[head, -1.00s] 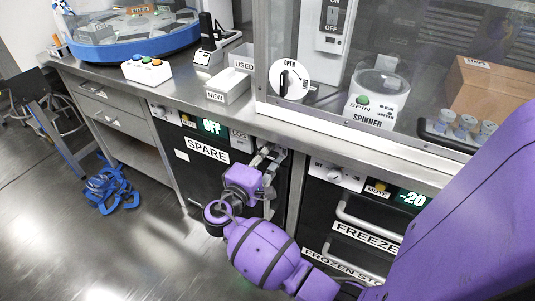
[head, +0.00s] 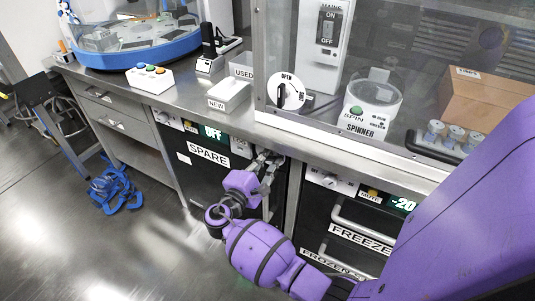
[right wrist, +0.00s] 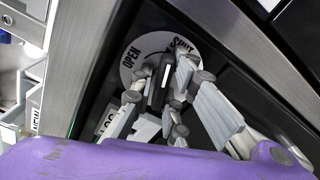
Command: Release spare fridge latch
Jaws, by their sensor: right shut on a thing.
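The spare fridge (head: 200,175) is the black-fronted unit labelled SPARE under the bench; its display reads OFF. Its latch is a round white dial (right wrist: 128,62) marked OPEN and SHUT, with a dark handle (right wrist: 154,92) across it, seen in the right wrist view. My right gripper (head: 268,162) is at the upper right of the fridge front; in the wrist view its fingers (right wrist: 165,90) are closed on the dark handle. The fingers cover part of the dial, and in the head view they hide most of the latch. My left gripper is not in view.
The steel bench edge (head: 330,155) runs just above my right gripper. A freezer (head: 315,215) with bar handles stands to the right. A similar OPEN dial (head: 287,91) is on the clear enclosure above. Blue straps (head: 115,188) lie on the floor at left.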

